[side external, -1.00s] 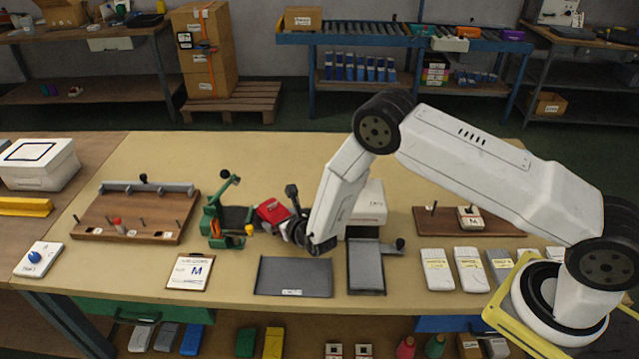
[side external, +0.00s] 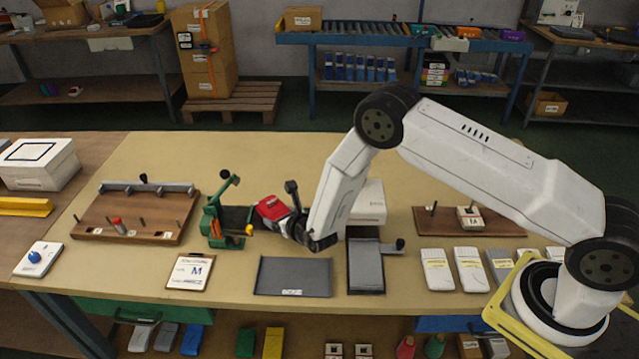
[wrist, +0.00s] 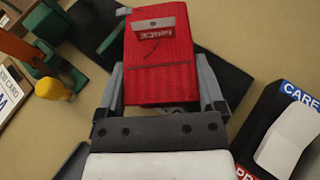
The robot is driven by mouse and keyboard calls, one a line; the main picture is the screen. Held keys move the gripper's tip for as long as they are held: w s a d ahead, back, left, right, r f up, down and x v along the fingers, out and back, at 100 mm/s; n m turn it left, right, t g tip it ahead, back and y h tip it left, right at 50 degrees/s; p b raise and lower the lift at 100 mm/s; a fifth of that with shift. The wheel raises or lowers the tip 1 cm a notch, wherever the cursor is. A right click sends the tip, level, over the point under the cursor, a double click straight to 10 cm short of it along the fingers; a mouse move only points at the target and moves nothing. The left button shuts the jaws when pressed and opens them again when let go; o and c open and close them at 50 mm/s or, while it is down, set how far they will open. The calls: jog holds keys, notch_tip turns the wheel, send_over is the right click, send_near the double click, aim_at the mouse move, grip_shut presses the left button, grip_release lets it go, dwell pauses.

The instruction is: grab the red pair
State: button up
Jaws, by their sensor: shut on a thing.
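The red pair (side external: 271,208) is a flat, folded red bundle with a printed label at its far end. In the wrist view the red pair (wrist: 158,62) lies between the two grey fingers. My gripper (side external: 288,220) is shut on its near end; in the wrist view the gripper (wrist: 162,88) has one finger along each side. The pair is over a dark plate (wrist: 228,82) beside the green press; I cannot tell whether it touches the plate.
A green press (side external: 222,215) with a yellow knob stands just left of the pair. A clipboard marked M (side external: 190,272) and a dark grey tray (side external: 293,277) lie nearer the front. A white box (side external: 371,200) stands right of the gripper. A wooden peg board (side external: 140,215) is farther left.

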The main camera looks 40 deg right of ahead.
jog(key=shift+r, duration=0.5)
jog(key=s+d+r, duration=0.1)
jog(key=s+r, duration=1)
jog(key=s, duration=0.3)
jog(key=shift+d, duration=0.3)
jog(key=shift+w, duration=0.1)
